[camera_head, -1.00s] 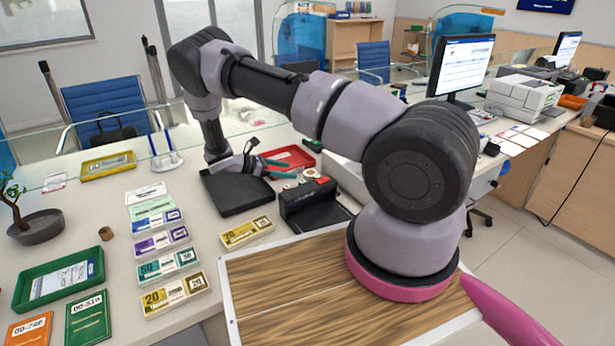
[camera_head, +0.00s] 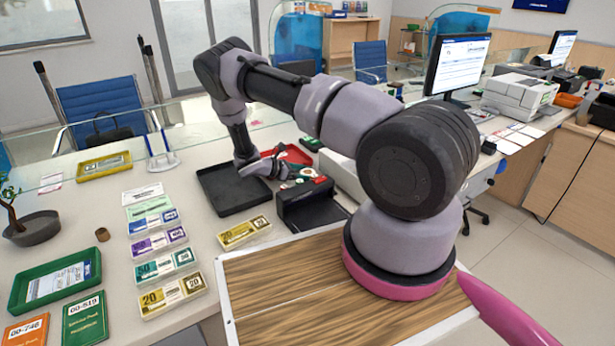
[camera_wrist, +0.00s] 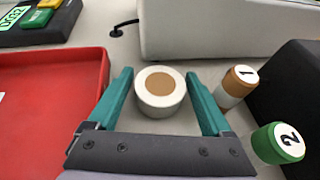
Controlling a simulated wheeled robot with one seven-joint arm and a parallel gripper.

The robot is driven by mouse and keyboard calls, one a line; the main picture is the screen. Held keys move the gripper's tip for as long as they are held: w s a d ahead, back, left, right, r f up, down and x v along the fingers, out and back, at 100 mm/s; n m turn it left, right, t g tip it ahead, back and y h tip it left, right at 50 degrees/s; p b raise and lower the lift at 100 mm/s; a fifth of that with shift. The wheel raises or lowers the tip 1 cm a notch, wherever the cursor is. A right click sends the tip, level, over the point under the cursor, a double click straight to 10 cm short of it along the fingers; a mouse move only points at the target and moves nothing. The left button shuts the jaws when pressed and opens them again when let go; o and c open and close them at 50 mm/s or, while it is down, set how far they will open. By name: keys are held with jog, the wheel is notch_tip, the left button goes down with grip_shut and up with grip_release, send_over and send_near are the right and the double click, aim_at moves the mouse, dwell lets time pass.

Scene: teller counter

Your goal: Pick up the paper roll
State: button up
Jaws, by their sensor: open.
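The paper roll (camera_wrist: 160,98) is a short white cylinder with a tan centre, standing upright on the counter in the wrist view. My gripper (camera_wrist: 160,80) is open, with one teal finger on each side of the roll. A narrow gap shows between the roll and each finger, so it is not gripped. In the head view my gripper (camera_head: 286,170) is low over the counter, between the black tray and the black device. I cannot clearly make out the roll there.
A red tray (camera_wrist: 104,65) lies close left of my gripper. A brown-capped stamp marked 1 (camera_wrist: 232,88) and a green-capped stamp marked 2 (camera_wrist: 280,145) stand to the right. A black tray (camera_head: 215,190) and a black device (camera_head: 308,207) are nearby.

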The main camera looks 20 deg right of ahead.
jog(key=c, duration=1.1)
jog(key=shift+r, duration=0.15)
jog(key=shift+c, duration=0.2)
notch_tip(320, 180, up, 10)
jog(key=shift+r, duration=0.2)
notch_tip(320, 180, up, 7)
send_over(308, 172)
jog(key=s+a+r+n+t+y, duration=0.2)
jog(key=a+r+n+t, duration=0.1)
jog(key=a+n+t, duration=0.4)
jog(key=shift+s+n+t+y, duration=0.2)
jog(key=shift+n+t+y, duration=0.15)
jog(key=shift+t, duration=0.45)
